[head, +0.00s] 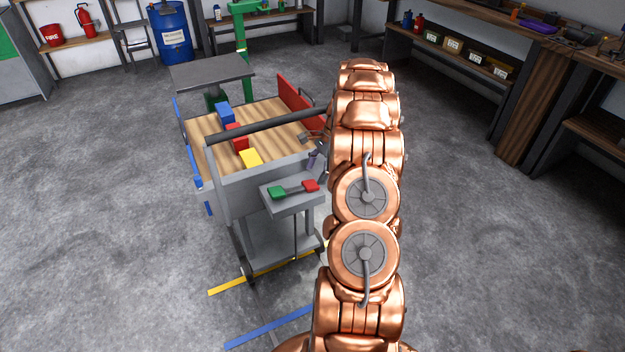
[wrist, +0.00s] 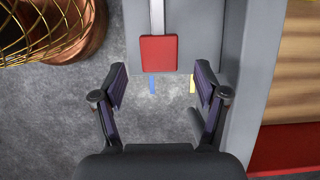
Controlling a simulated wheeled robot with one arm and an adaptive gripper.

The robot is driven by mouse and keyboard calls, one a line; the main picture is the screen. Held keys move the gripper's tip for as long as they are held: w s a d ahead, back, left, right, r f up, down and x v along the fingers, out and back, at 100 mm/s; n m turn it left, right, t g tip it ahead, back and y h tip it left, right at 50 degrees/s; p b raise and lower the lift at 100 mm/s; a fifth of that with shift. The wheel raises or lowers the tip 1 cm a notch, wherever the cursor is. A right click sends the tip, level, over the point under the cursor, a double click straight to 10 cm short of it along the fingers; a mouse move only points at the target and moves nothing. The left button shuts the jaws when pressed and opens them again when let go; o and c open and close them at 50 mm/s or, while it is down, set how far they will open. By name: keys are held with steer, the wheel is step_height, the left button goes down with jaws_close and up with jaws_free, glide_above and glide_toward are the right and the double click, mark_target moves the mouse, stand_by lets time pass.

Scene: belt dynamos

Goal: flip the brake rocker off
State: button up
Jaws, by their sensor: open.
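In the head view my arm mostly hides the gripper; purple fingers show near the shelf.
The cart has a wooden deck (head: 202,150) with blue, red and yellow blocks, and a dark handle bar (head: 266,126) above its near end. A red side board (head: 300,104) stands along its right. Grey floor lies open on the left.

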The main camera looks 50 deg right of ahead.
mark_target(311, 184)
steer(key=shift+x, duration=1.9)
steer(key=shift+c, duration=0.3)
jaws_close()
